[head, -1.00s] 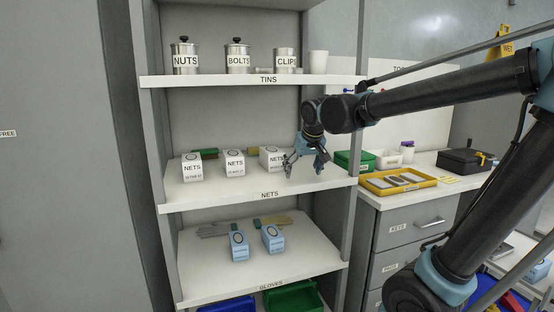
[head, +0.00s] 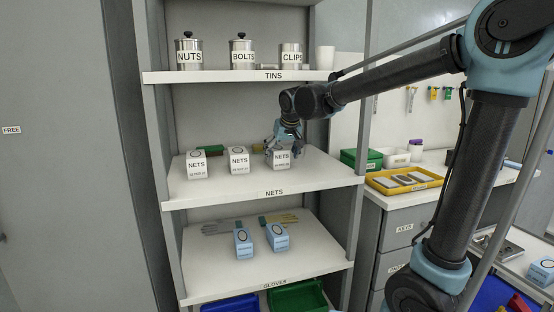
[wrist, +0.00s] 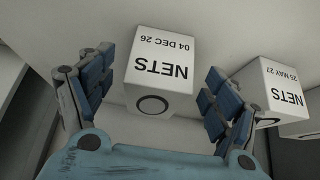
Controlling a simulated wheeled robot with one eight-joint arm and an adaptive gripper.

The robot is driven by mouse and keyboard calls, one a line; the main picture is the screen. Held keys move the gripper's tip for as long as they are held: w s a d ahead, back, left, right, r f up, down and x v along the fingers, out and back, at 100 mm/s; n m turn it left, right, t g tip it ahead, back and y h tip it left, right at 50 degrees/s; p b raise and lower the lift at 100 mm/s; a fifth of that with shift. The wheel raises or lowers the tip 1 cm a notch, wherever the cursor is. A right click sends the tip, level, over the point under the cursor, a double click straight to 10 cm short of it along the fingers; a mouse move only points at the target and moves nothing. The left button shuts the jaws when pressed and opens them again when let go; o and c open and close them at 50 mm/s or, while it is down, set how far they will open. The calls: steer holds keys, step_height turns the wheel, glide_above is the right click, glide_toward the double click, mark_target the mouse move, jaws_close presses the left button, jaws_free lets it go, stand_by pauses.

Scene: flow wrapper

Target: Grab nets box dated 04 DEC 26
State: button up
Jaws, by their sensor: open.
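The nets box dated 04 DEC 26 (wrist: 160,70) is a white box with black print, upside down in the wrist view. It stands between the two fingers of my gripper (wrist: 155,95), which is open with a visible gap to the box on each side. In the head view this box (head: 281,160) is the rightmost of three NETS boxes on the middle shelf (head: 240,193).
Another nets box (wrist: 268,90), dated 25 MAY 27, stands beside the right finger; part of a further box shows past it. In the head view the other boxes are the middle one (head: 239,161) and the left one (head: 197,165). The tins shelf (head: 230,76) is above.

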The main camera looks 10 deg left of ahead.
mark_target(278, 148)
steer(key=shift+w+a, duration=0.45)
steer(key=shift+w, duration=0.3)
steer(key=w, duration=0.1)
steer(key=w+a+f, duration=0.1)
steer(key=w, duration=0.1)
steer(key=shift+a+f, duration=0.25)
steer(key=shift+a, duration=0.15)
steer(key=shift+w+a+f, duration=0.15)
steer(key=shift+w+f, duration=0.05)
steer(key=shift+f, duration=0.3)
steer(key=c, duration=1.2)
